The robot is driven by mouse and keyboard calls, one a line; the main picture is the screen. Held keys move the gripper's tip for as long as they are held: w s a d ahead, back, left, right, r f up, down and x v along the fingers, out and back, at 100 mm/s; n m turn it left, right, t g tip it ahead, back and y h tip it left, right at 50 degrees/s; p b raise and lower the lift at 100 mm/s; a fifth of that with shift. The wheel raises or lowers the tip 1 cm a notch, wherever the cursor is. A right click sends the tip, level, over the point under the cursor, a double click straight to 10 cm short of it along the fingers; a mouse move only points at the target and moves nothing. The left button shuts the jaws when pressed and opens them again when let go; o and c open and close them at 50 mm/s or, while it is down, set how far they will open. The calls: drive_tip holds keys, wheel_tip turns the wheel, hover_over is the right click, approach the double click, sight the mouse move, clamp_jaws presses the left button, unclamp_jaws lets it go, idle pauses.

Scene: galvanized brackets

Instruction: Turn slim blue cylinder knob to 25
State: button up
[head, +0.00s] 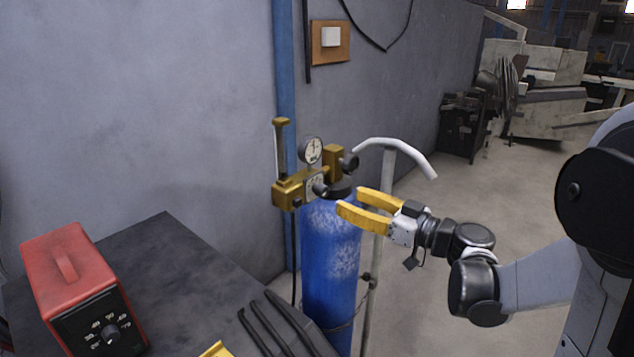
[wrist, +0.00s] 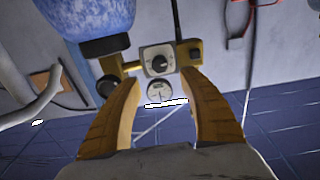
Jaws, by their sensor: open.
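The slim blue cylinder (head: 328,265) stands upright by the wall in the head view; part of it shows at the upper left of the wrist view (wrist: 88,14). A brass regulator (head: 288,194) sits on its top. A black round knob (wrist: 160,64) on a pale marked plate faces my gripper near the middle of the wrist view; it also shows in the head view (head: 320,190). Its marks are too small to read. My gripper (head: 348,199) has its yellow fingers apart and empty, just right of the knob. In the wrist view the fingers (wrist: 165,88) point towards the regulator without visible contact.
A round gauge (head: 311,150) and a black side knob (head: 350,162) are close around the regulator. A white curved trolley handle (head: 400,150) rises behind my gripper. A dark table (head: 165,270) holds a red box (head: 75,280) with its own dial and black bars (head: 275,325).

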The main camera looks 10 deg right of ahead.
sight(326, 191)
drive_tip(key=x, duration=0.8)
drive_tip(key=shift+w+a+p, duration=0.2)
drive_tip(key=shift+p, duration=0.2)
clamp_jaws()
